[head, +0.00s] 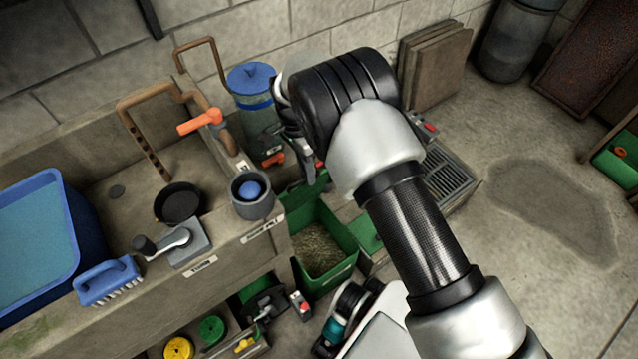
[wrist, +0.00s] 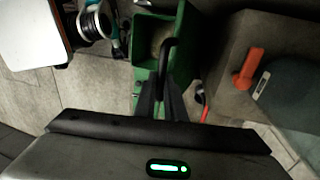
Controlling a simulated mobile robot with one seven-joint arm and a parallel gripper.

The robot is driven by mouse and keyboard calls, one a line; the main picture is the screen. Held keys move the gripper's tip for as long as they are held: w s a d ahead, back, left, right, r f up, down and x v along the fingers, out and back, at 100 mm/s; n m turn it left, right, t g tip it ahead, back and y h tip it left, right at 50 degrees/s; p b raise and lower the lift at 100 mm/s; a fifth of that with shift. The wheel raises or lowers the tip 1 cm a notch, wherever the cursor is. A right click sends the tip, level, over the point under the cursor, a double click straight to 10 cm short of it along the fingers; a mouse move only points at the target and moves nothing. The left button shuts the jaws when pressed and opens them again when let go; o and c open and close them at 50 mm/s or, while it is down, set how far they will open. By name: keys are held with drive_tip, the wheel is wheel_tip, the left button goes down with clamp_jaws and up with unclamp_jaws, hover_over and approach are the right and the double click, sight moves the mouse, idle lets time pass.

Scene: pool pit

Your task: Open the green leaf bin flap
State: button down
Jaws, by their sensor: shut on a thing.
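The green leaf bin (head: 345,273) stands beside the concrete sink bench, with dry brown leaves (head: 318,248) visible through its uncovered top. Its green flap (head: 305,192) appears raised at the bin's back edge, just below my gripper (head: 308,172). My arm hides part of that area. In the wrist view, my gripper (wrist: 162,98) is shut on a dark hooked handle (wrist: 172,52) beside the green flap panel (wrist: 186,42). The bin (wrist: 143,42) and some leaves show behind the handle.
The bench carries a blue tub (head: 45,245), a blue brush (head: 108,282), a dark pan (head: 180,203) and a grey cup (head: 253,195). A blue-lidded canister (head: 255,105) stands behind the bin. A floor grate (head: 448,180) lies right; open floor extends beyond it.

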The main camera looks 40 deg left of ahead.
drive_tip(key=shift+w+a+f+g+h+b, duration=0.15)
drive_tip(key=shift+a+h+b, duration=0.2)
drive_tip(key=shift+a, duration=0.5)
drive_tip(key=shift+w+a+g+h+b, duration=0.1)
drive_tip(key=shift+a+g+h+b, duration=0.2)
drive_tip(key=shift+a, duration=0.5)
drive_tip(key=c, duration=1.9)
unclamp_jaws()
drive_tip(key=shift+o, duration=0.4)
drive_tip(key=shift+w, duration=0.1)
wheel_tip(320, 180, up, 11)
drive_tip(key=p, duration=0.3)
drive_tip(key=shift+a+f, duration=0.15)
drive_tip(key=shift+f, duration=0.05)
